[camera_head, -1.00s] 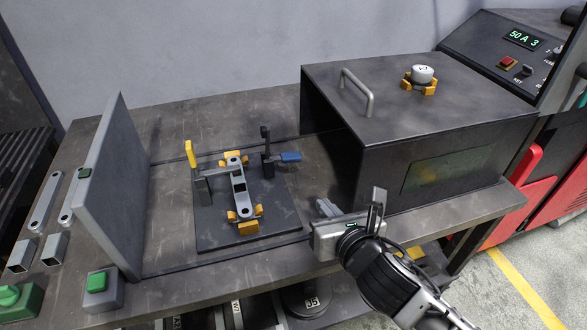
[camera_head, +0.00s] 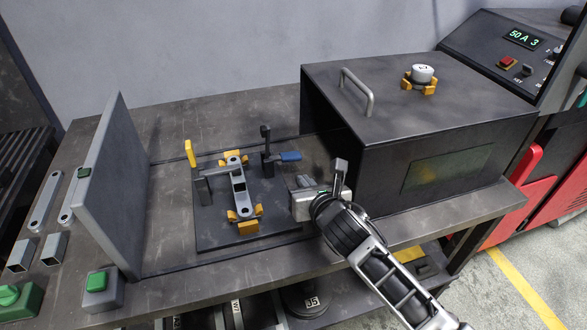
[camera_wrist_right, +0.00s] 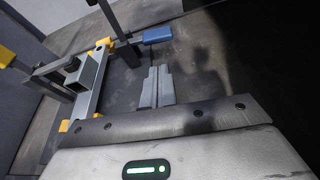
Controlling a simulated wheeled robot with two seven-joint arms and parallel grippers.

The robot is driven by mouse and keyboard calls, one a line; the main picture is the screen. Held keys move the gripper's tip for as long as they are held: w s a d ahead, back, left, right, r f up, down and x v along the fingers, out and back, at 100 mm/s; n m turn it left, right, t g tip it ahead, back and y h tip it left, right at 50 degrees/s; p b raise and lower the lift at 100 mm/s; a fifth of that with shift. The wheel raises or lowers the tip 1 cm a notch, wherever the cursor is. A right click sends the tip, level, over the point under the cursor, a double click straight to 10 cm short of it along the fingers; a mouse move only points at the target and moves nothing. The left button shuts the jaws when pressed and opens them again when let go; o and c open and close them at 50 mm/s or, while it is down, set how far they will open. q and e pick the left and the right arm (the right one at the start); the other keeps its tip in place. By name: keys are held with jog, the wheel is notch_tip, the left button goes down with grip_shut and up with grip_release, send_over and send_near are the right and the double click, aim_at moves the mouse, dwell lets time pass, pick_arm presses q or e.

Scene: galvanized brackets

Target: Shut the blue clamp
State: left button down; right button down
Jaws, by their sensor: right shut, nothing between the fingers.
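The blue clamp (camera_head: 290,156) stands at the back right of the dark fixture plate (camera_head: 213,236). Its blue handle lies out to the right and its dark arm (camera_head: 265,134) points up, clear of the bracket. The blue handle also shows at the top of the wrist view (camera_wrist_right: 158,35). A grey bracket (camera_head: 239,190) lies on the plate between yellow locators. My right gripper (camera_head: 303,182) is shut and empty, in front of the blue handle and apart from it. Its closed fingers (camera_wrist_right: 156,87) point towards the handle in the wrist view. My left gripper is not in view.
A yellow-handled clamp (camera_head: 190,153) at the left has its handle up and its arm reaching over the bracket. A dark box (camera_head: 425,120) stands close on the right. A grey upright panel (camera_head: 108,190) stands at the left. Loose brackets (camera_head: 45,200) lie beyond it.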

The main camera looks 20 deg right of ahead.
aim_at(293, 179)
jog(key=x, duration=0.7)
jog(key=shift+w+f+b, duration=0.15)
jog(key=shift+w+b, duration=0.2)
jog(key=shift+w+f, duration=0.15)
jog(key=shift+w, duration=0.35)
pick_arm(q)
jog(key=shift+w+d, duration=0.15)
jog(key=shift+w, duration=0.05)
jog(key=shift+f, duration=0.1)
